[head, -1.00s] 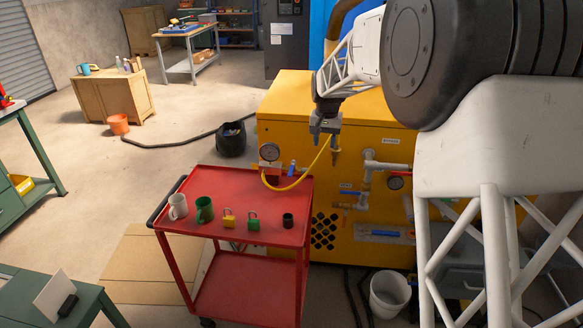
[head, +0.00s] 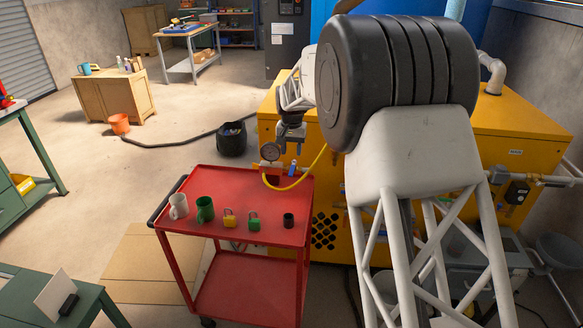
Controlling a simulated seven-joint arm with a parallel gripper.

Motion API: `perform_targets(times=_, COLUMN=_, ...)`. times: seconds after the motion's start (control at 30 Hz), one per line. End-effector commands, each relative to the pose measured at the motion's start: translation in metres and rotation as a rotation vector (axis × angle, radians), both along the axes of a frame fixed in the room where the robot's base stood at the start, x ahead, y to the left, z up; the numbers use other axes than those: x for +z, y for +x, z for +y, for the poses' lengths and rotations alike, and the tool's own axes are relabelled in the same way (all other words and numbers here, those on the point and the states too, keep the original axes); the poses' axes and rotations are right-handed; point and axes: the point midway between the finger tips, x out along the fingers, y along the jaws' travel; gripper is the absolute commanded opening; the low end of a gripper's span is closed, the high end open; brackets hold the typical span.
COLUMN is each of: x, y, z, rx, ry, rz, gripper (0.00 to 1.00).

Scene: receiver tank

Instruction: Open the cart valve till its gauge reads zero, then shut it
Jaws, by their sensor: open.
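The cart gauge (head: 270,152) is a round white dial at the back right of the red cart (head: 240,240). Its needle is too small to read. The cart valve's blue handle (head: 293,169) stands roughly upright just right of the gauge, by a yellow hose (head: 285,186). My gripper (head: 291,149) points down above the blue handle, close to the gauge's right side. It is open with nothing seen in it. I cannot tell whether it touches the handle. My arm hides the hose's upper end.
A white mug (head: 178,206), a green mug (head: 204,209), a yellow padlock (head: 229,219), a green padlock (head: 253,222) and a small dark cup (head: 288,220) stand on the cart top. The yellow compressor housing (head: 510,120) is behind, partly hidden by my arm.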

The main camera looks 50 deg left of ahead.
Motion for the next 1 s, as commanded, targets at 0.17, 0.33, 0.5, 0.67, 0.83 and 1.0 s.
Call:
perform_targets(times=0.17, x=-0.013, y=0.0, z=0.0, rx=0.0, ry=-0.002, rz=0.001, gripper=0.44)
perform_targets(times=0.33, x=-0.032, y=0.0, z=0.0, rx=0.0, ry=-0.002, rz=0.001, gripper=0.44)
perform_targets(times=0.5, x=-0.052, y=0.0, z=0.0, rx=0.0, ry=-0.001, rz=0.001, gripper=0.44)
perform_targets(times=0.67, x=-0.068, y=0.0, z=0.0, rx=0.0, ry=-0.002, rz=0.001, gripper=0.44)
perform_targets(times=0.83, x=-0.075, y=0.0, z=0.0, rx=0.0, ry=0.0, rz=0.0, gripper=0.44)
perform_targets(times=1.0, x=-0.075, y=0.0, z=0.0, rx=0.0, ry=0.0, rz=0.0, gripper=0.44)
